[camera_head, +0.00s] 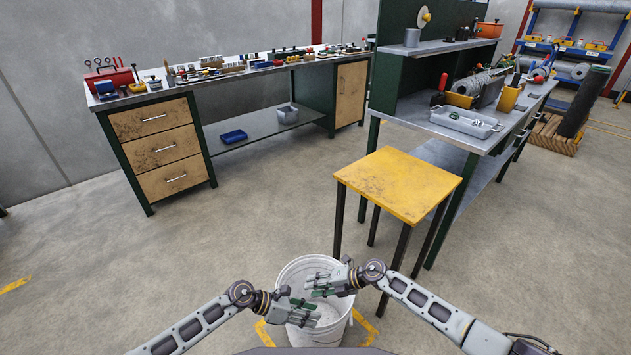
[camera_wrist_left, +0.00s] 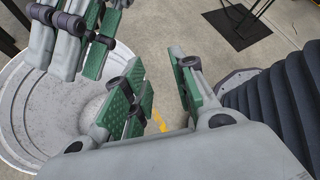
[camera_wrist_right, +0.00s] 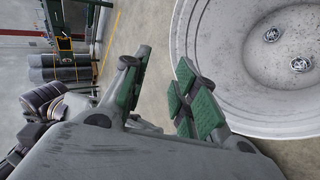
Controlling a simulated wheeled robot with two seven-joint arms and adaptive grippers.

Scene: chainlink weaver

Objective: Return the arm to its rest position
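A white bucket (camera_head: 288,272) stands on the floor in front of me, below both grippers. My left gripper (camera_head: 304,312) is over the near part of the bucket. In the left wrist view its green-padded fingers (camera_wrist_left: 165,92) are apart with nothing between them. My right gripper (camera_head: 325,284) is just above it in the head view, over the bucket. In the right wrist view its fingers (camera_wrist_right: 160,95) are apart and empty. Two small metal pieces (camera_wrist_right: 285,50) lie on the bucket's bottom. The two grippers are close together; I cannot tell whether they touch.
A yellow-topped stool (camera_head: 397,184) stands just beyond the bucket to the right, near my right arm. A green workbench (camera_head: 480,135) with a grey tray (camera_head: 466,124) is behind it. A long bench (camera_head: 225,78) with drawers stands at the back left. The floor at left is clear.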

